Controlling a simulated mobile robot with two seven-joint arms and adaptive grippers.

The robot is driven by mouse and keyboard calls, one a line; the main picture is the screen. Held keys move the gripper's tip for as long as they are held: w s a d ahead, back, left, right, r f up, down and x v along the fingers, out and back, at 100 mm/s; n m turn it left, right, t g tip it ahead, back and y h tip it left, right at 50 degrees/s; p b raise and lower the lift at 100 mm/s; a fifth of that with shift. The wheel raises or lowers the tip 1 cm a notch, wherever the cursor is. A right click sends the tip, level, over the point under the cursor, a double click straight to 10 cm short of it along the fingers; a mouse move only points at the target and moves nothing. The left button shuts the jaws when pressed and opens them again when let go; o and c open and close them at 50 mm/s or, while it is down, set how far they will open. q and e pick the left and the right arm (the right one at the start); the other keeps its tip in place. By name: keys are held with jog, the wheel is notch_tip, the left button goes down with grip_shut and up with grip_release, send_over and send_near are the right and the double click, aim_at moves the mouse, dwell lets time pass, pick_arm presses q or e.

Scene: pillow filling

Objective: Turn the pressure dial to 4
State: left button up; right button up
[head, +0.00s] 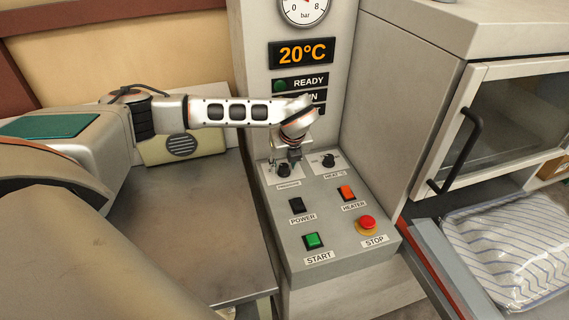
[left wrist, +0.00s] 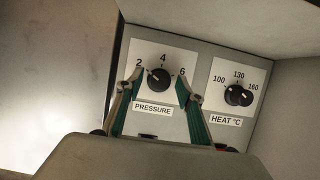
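The black pressure dial (left wrist: 158,78) sits on a white plate marked 2, 4 and 6 in the left wrist view. Its pale mark points up-left, towards the 2. In the head view the dial (head: 284,171) is partly hidden under my left gripper (head: 286,160). The left wrist view shows my left gripper (left wrist: 160,88) open, with one green-padded finger on each side of the dial. A gap shows between the dial and each finger. The pressure gauge (head: 304,8) is cut off at the top of the head view. My right gripper is not in view.
The heat dial (head: 328,160) is just right of the pressure dial. Below are a black power switch (head: 296,205), orange heater switch (head: 346,192), green start button (head: 313,241) and red stop button (head: 368,223). The display (head: 303,53) reads 20°C. A glass-doored cabinet stands at right.

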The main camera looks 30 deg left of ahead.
pick_arm(q)
jog(key=shift+c, duration=0.3)
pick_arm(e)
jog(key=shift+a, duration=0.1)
pick_arm(q)
grip_shut()
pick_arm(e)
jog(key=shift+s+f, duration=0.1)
